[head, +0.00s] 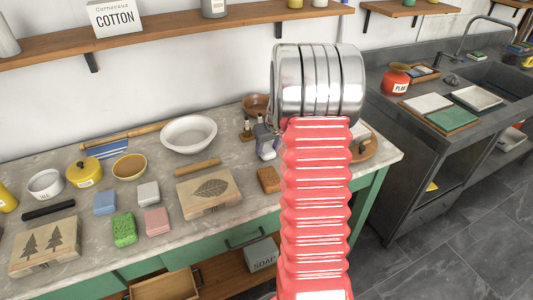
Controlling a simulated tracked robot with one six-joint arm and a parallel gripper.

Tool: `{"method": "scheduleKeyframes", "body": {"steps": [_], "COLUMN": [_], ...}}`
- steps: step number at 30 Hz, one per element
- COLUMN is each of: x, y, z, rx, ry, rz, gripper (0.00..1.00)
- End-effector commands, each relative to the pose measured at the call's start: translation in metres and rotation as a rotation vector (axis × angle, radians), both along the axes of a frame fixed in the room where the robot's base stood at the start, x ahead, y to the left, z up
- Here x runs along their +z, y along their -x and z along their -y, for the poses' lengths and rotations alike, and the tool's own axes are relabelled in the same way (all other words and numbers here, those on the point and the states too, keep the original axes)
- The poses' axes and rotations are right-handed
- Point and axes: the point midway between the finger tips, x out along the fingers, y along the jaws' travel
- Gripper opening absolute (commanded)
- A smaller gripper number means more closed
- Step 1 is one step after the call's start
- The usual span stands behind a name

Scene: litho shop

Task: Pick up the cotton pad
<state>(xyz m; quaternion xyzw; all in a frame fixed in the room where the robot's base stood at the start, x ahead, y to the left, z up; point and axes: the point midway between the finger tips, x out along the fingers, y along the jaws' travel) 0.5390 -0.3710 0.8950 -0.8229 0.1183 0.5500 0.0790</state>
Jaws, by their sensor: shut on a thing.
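My gripper (266,142) shows only in part, as a small grey shape left of my red arm and above the back right of the worktop. It is shut on a small whitish thing (268,152), which may be the cotton pad; its shape is too small and too covered to be sure. My arm's red sleeve and silver end hide much of that area. A pale grey-white block (148,193) lies on the worktop near a blue block (105,203), a green block (124,229) and a pink block (157,221).
The stone worktop (75,215) also holds a white bowl (188,134), a leaf-carved wood block (208,193), a tree-carved block (45,246) and a yellow pot (84,172). A box marked COTTON (115,17) stands on the shelf. A dark sink counter (385,106) is at right.

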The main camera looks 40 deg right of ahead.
Motion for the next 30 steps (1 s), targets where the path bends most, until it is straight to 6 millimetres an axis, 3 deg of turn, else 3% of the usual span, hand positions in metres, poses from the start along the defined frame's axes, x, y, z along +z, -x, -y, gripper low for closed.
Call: {"method": "scheduleKeyframes", "body": {"steps": [9, 17, 23, 30], "x": [0.0, 0.005, 0.027, 0.07], "y": [0.0, 0.0, 0.0, -0.001], "z": [0.0, 0.0, 0.0, 0.0], "rx": [0.0, 0.0, 0.001, 0.0], "ry": [0.0, 0.001, 0.002, 0.002], "rz": [0.0, 0.002, 0.003, 0.004], "gripper": [0.19, 0.18, 0.18, 0.18]}}
